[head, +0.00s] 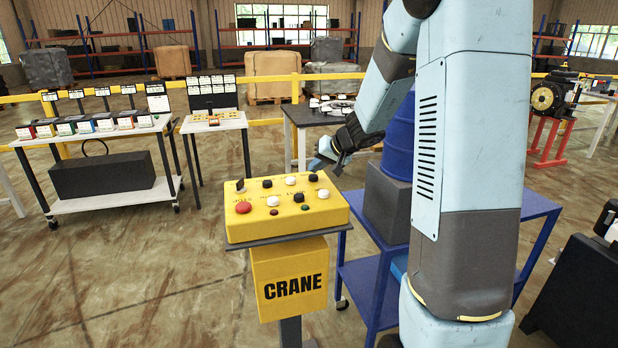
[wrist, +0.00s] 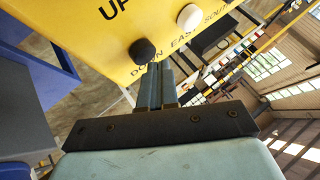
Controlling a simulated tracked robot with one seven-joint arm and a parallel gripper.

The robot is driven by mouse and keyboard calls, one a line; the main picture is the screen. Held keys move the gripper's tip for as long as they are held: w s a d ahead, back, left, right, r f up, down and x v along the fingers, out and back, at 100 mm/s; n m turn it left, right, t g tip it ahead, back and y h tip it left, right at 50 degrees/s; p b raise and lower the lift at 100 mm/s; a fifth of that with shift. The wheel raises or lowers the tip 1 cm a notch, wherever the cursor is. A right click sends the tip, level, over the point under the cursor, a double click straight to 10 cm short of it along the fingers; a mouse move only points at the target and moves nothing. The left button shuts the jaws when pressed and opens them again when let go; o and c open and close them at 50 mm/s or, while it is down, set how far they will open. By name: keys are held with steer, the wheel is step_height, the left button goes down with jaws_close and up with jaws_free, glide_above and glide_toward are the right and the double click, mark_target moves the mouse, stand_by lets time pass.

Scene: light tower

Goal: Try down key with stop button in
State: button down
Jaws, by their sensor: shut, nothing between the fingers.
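A yellow crane control box (head: 285,226) stands on a pedestal, with black and white keys on its sloped top. The red stop button (head: 244,207) is at its front left; I cannot tell whether it is in or out. My gripper (head: 314,166) is shut and empty, just above the black key (head: 313,177) at the box's far right corner. In the wrist view the shut fingertips (wrist: 153,66) are close to a black key (wrist: 142,51) beside the partly covered DOWN lettering. I cannot tell whether they touch it. A white key (wrist: 189,17) is nearby.
A blue cart (head: 365,270) with a grey block and a blue drum stands right behind the box. White tables (head: 110,135) stand at the back left. The floor left of the box is clear.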

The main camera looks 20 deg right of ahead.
mark_target(316, 176)
steer(key=shift+f, duration=0.6)
stand_by(0.8)
steer(key=shift+r, duration=0.2)
stand_by(1.4)
steer(key=shift+r, duration=0.8)
steer(key=shift+r, duration=0.1)
steer(key=shift+r, duration=2.45)
